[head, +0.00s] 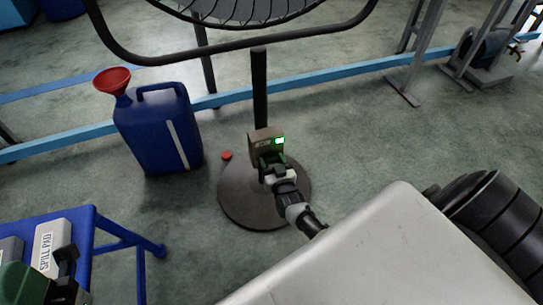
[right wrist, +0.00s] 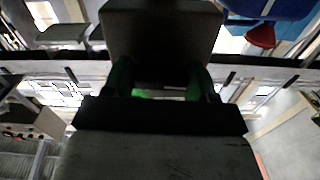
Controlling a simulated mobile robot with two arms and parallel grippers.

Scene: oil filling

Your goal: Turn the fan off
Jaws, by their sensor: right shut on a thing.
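The fan stands on the floor on a round dark base (head: 234,205) with a black pole (head: 259,85). The lower part of its wire cage (head: 235,12) shows at the top of the head view.
A blue canister (head: 155,130) with a red funnel (head: 112,80) stands left of the fan. A blue table (head: 90,225) bears a spill pad box (head: 48,248) at lower left. A small red cap (head: 227,155) lies by the base.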

